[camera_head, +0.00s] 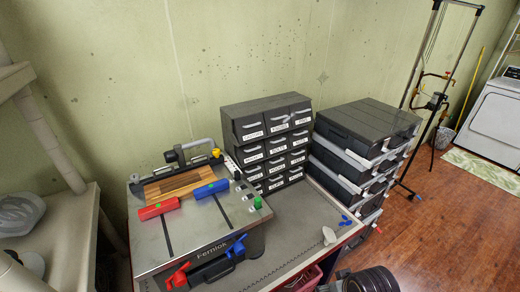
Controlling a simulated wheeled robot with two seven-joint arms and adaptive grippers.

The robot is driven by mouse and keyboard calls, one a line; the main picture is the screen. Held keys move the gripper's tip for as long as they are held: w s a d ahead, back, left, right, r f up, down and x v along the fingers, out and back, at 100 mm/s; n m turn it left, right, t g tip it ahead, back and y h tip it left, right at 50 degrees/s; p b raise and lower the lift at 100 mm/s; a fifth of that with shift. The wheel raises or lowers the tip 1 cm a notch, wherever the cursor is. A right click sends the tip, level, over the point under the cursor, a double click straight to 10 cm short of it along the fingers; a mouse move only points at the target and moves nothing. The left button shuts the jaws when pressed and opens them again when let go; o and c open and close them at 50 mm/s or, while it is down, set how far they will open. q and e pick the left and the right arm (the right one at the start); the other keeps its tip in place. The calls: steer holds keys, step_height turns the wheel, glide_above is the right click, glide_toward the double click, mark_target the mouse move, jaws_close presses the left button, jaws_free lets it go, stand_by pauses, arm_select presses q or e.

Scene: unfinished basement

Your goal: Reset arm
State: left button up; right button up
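I can make out neither of my grippers in the head view. A dark ribbed round object (372,281) is cut off by the bottom edge, right of centre; I cannot tell what it is. The workbench (300,221) has a grey top. On its left part stands a metal machine table (195,232) marked "Femiok", with a red block (158,208) and a blue block (212,189) on top. A red handle (178,276) and a blue handle (237,245) are on its front.
A dark labelled drawer cabinet (266,138) stands at the bench's back. Stacked black cases (367,138) stand to its right. A pale shelf (65,215) is at left. A white appliance (493,118) stands far right. Wooden floor (445,225) is open at right.

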steer(key=s+d+f+g, duration=0.1)
steer(key=s+f, duration=0.1)
steer(key=f, duration=1.5)
steer(key=s+f, duration=0.2)
steer(key=f, duration=1.5)
steer(key=s+d+f, duration=0.2)
steer(key=s+f, duration=0.7)
steer(key=s, duration=0.2)
steer(key=s+d+f+g, duration=0.1)
steer(key=s+d+f, duration=0.1)
steer(key=s+f, duration=0.8)
steer(key=shift+s+g, duration=0.3)
steer(key=shift+s, duration=0.1)
steer(key=shift+d, duration=0.1)
